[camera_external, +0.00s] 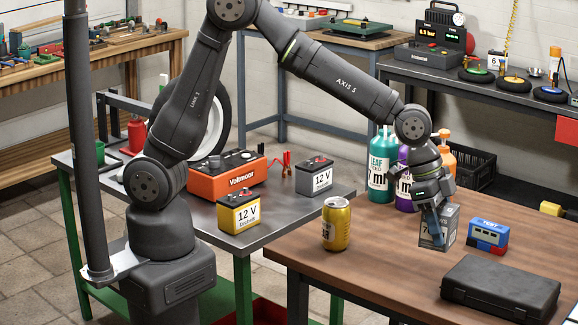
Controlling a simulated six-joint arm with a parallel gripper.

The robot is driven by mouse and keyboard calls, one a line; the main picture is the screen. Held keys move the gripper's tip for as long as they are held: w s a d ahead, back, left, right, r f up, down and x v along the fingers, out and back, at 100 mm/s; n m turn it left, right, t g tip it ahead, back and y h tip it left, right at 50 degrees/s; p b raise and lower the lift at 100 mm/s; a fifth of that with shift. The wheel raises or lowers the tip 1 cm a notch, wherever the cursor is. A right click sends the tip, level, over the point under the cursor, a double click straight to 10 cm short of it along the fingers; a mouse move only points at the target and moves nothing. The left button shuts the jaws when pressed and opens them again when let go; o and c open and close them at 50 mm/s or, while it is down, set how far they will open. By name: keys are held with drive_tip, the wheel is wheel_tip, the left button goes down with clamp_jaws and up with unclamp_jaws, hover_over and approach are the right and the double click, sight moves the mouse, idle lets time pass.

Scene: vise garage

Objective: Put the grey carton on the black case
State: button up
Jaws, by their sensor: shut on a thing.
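The grey carton (451,222) is at my gripper (432,222), over the brown wooden table. My gripper points down and is shut on the carton, covering part of its face. I cannot tell whether the carton's underside touches the table. The black case (502,287) lies flat and closed near the table's front right, to the right of and nearer than the carton. Its visible top is bare.
A blue and red device (487,236) stands just right of the carton, behind the case. A gold can (336,223) stands left. Teal (379,165), purple and orange bottles stand behind my gripper. The table's front middle is clear.

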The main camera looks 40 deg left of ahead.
drive_tip(key=s+d+r+n+t, duration=0.1)
drive_tip(key=s+d+r+n, duration=0.1)
drive_tip(key=d, duration=0.4)
approach(492, 273)
drive_tip(key=shift+w+d+f, duration=0.1)
drive_tip(key=shift+w+d, duration=0.15)
drive_tip(key=shift+d, duration=0.25)
drive_tip(key=shift+w+d+f, duration=0.15)
drive_tip(key=shift+w+d, duration=0.1)
drive_tip(key=shift+d, duration=0.2)
drive_tip(key=shift+f+n, duration=0.3)
drive_tip(key=shift+f, duration=1.65)
drive_tip(key=shift+f, duration=0.2)
drive_tip(key=o, duration=1.5)
